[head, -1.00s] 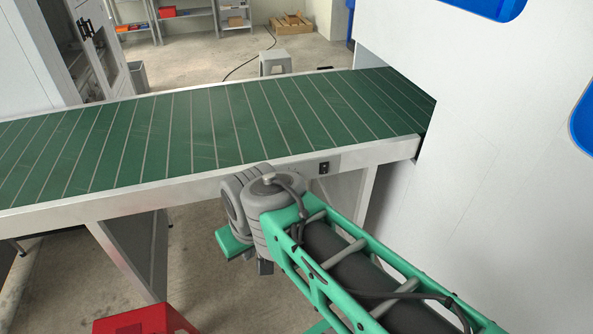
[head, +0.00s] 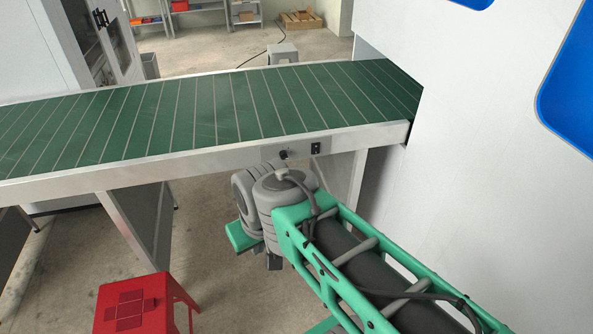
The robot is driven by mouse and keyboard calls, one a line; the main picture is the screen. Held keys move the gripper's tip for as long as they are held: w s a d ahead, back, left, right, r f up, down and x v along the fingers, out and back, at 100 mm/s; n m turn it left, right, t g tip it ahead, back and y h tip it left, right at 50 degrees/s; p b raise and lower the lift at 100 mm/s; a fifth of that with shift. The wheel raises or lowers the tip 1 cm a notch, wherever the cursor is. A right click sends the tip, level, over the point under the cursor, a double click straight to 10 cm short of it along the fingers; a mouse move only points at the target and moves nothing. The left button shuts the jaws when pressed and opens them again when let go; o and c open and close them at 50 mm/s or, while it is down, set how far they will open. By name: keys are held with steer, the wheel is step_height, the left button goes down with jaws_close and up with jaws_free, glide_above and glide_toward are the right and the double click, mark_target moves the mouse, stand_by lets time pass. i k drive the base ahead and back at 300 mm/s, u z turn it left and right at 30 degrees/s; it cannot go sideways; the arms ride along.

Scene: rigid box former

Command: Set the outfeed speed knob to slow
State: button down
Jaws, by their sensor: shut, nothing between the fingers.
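The outfeed speed knob (head: 283,154) is a small dark knob on a grey plate on the near side rail of the green conveyor (head: 205,115). It is too small to read its setting, and no label can be made out. My gripper (head: 274,262) is mostly hidden below my grey wrist in the head view; only a small dark grey part shows. It is shut and empty, lower than the knob and apart from it. My wrist is just in front of and below the knob, close to its lower edge in the picture.
A black switch (head: 316,148) sits on the rail just right of the knob. A white machine wall (head: 480,150) stands at the right. A red stool (head: 145,305) stands on the floor at lower left. Conveyor legs (head: 140,225) stand behind it. Floor between is clear.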

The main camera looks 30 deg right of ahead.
mark_target(284, 154)
steer(key=u, duration=0.35)
steer(key=k, duration=0.1)
steer(key=z, duration=1.2)
steer(key=i, duration=0.5)
steer(key=u, duration=0.3)
